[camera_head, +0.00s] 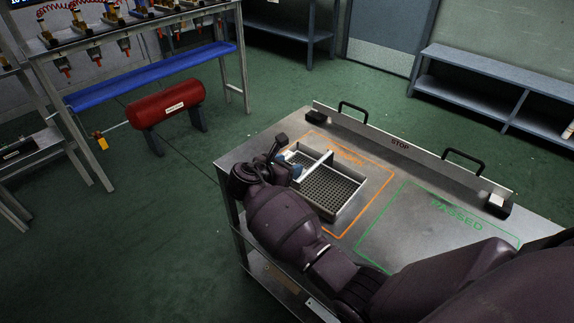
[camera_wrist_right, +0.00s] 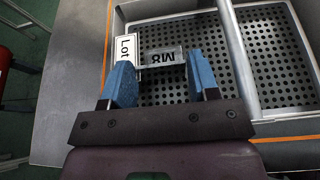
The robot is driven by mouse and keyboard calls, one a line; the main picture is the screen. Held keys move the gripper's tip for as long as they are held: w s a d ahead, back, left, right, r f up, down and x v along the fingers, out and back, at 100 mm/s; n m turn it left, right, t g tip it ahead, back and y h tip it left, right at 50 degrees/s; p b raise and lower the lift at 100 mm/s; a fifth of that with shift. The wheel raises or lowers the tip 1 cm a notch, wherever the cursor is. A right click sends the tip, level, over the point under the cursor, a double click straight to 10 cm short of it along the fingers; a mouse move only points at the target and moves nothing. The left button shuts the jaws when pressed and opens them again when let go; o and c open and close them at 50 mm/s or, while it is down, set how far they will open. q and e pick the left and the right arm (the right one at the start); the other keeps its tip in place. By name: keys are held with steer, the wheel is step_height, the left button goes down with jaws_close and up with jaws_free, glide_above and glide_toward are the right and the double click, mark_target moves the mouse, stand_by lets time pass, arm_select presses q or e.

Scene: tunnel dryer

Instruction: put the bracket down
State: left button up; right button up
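The bracket, a small grey metal piece marked M8 (camera_wrist_right: 164,57), lies between the blue fingertips of my right gripper (camera_wrist_right: 162,72) in the right wrist view. Its lower edge reaches from one finger to the other, so the gripper looks shut on it. It is over the perforated floor of a divided tray (camera_wrist_right: 241,62); I cannot tell whether it touches the floor. In the head view my right gripper (camera_head: 290,168) is at the tray's left part, and the arm hides the bracket. The tray (camera_head: 352,207) stands in an orange outline. My left gripper is not in view.
A white card reading "Lo" (camera_wrist_right: 126,48) is beside the bracket. The green PASSED area (camera_head: 415,235) on the bench is bare, partly behind my arm. A STOP rail (camera_head: 375,134) with two black handles (camera_head: 463,160) edges the bench. A red tank (camera_head: 167,103) stands left.

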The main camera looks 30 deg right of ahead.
steer(key=o, duration=0.4)
steer(key=shift+c, duration=0.2)
steer(key=shift+r, duration=0.2)
steer(key=p+v, duration=0.1)
steer(key=v, duration=0.4)
steer(key=shift+s+a+r, duration=0.1)
steer(key=shift+a+r, duration=0.15)
steer(key=shift+r, duration=0.1)
steer(key=p+v, duration=0.1)
steer(key=v, duration=0.5)
steer(key=shift+a+f, duration=0.15)
steer(key=shift+a, duration=0.05)
steer(key=shift+s, duration=0.1)
